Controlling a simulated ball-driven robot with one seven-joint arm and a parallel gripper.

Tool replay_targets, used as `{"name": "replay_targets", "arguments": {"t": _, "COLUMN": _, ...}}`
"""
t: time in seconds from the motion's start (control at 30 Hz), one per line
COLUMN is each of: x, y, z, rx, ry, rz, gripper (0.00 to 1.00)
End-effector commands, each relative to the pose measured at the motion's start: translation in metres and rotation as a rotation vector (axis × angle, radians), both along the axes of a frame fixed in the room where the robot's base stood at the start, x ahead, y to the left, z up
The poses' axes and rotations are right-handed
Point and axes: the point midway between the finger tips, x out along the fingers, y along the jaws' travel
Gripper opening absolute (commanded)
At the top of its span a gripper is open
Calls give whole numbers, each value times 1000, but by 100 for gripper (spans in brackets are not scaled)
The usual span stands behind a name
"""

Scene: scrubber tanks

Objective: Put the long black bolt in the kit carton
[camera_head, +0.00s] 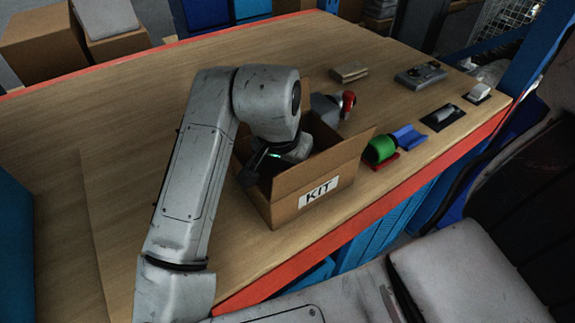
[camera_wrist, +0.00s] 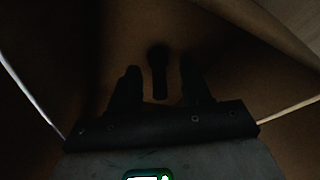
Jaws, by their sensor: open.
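The kit carton (camera_head: 345,163) is an open brown box with a KIT label, standing on the wooden table. My gripper (camera_head: 262,167) reaches down into its open top, and the carton walls partly hide it. In the wrist view the carton's dim brown inside fills the picture. The long black bolt (camera_wrist: 159,75) shows there as a dark shape with a round head at the far end. It lies between the two spread fingers of my gripper (camera_wrist: 161,84), with a gap on each side. The bolt is hidden in the head view.
Right of the carton are a green roll (camera_head: 380,149) and a blue holder (camera_head: 409,137). Black pads (camera_head: 436,124) with small parts lie farther right. A grey device (camera_head: 420,75) and a small cardboard block (camera_head: 348,72) are behind. A red-ended object (camera_head: 348,102) stands close behind the carton.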

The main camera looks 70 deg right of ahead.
Motion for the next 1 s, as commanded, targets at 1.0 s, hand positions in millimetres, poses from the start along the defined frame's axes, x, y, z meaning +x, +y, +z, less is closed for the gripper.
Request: {"name": "replay_targets", "arguments": {"t": 1.0, "x": 1, "y": 32, "z": 115, "rx": -1, "ry": -1, "rz": -1, "gripper": 48}}
